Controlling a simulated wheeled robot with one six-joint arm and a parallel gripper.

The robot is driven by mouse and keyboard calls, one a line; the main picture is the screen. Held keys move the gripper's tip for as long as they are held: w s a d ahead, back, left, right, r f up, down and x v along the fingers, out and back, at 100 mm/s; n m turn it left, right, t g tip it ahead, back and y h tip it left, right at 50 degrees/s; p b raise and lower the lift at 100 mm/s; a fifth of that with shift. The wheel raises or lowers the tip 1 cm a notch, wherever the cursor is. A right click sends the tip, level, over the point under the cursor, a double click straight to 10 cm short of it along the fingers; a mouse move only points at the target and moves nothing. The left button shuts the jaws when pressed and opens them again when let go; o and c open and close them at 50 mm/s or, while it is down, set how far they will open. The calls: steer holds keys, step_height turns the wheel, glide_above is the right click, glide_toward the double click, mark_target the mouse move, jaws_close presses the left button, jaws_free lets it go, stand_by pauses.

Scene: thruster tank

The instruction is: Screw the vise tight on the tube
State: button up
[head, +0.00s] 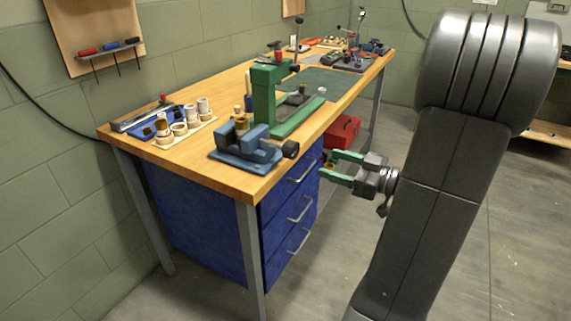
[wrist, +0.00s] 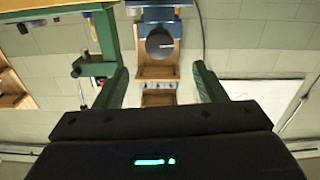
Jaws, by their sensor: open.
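The blue vise (head: 245,150) sits on the near corner of the wooden workbench, with its dark round knob (head: 291,149) on the side facing my arm. A brass-coloured tube (head: 241,124) stands upright at the vise jaws; whether they touch it I cannot tell. My gripper (head: 330,166) is open and empty, off the bench edge, lower right of the knob in the head view. In the wrist view the vise (wrist: 158,14) is at the top, its dark knob (wrist: 160,43) ahead between the two green fingers (wrist: 161,68), apart from them.
A green press (head: 265,95) stands just behind the vise. White cups (head: 180,129) and a blue tray (head: 160,128) lie to its left. Blue drawers (head: 290,212) with protruding handles are below the benchtop. A red box (head: 342,131) is under the bench. Floor beside my arm is clear.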

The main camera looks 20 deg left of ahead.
mark_target(296, 153)
steer(key=a, duration=0.4)
steer(key=a+p, duration=0.1)
steer(key=a, duration=0.4)
steer(key=w+a, duration=0.1)
steer(key=a, duration=0.3)
steer(key=shift+w+a, duration=0.1)
steer(key=shift+a, duration=0.25)
steer(key=c, duration=1)
steer(key=shift+o, duration=0.2)
steer(key=shift+f+m, duration=0.15)
steer(key=shift+m, duration=0.15)
